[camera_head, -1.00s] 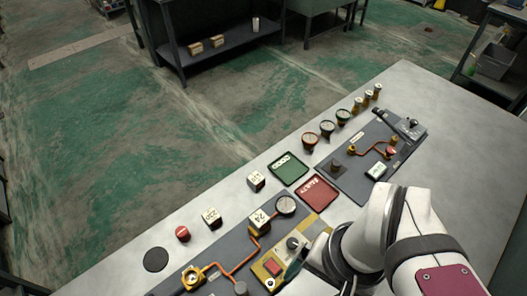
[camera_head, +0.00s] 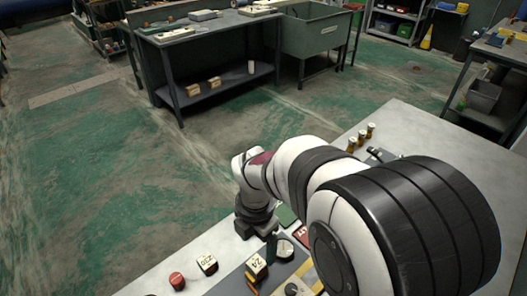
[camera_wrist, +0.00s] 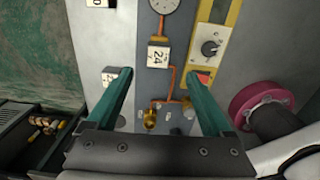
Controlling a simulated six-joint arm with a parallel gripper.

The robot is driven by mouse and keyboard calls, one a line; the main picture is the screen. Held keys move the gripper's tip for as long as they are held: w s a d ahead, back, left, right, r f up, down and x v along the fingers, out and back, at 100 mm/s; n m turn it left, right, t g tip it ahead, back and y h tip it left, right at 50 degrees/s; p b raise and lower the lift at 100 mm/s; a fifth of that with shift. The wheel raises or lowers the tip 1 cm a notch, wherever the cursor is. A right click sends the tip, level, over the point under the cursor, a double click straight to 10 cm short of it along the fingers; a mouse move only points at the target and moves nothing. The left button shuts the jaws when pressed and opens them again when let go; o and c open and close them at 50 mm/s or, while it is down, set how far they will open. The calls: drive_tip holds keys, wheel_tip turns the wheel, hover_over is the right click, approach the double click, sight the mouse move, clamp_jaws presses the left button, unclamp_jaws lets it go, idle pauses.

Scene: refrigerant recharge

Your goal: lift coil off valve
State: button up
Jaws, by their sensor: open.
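The coil, a pale block marked 24 (camera_head: 257,262), sits on the dark panel (camera_wrist: 143,33) in line with an orange pipe (camera_wrist: 171,85). It also shows in the wrist view (camera_wrist: 158,55), upper centre, with its label facing me. The valve under it is hidden. My gripper (camera_wrist: 158,73) is open and empty. Its two green fingers point toward the panel, and the coil lies between and slightly beyond their tips in the picture. Their height above it cannot be told. In the head view my arm hides much of the bench.
A block marked 230 (camera_head: 207,264) and a red cap (camera_head: 177,280) stand on the bench to the left. A round gauge (camera_wrist: 166,5) is beyond the coil. A yellow-edged panel with a knob (camera_wrist: 210,48) lies right. Brass fittings (camera_wrist: 150,119) stand nearer.

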sight(256, 263)
wheel_tip(256, 263, down, 10)
drive_tip(key=shift+w+a+f, duration=0.1)
drive_tip(key=shift+a+f, duration=0.05)
clamp_jaws()
idle(0.4)
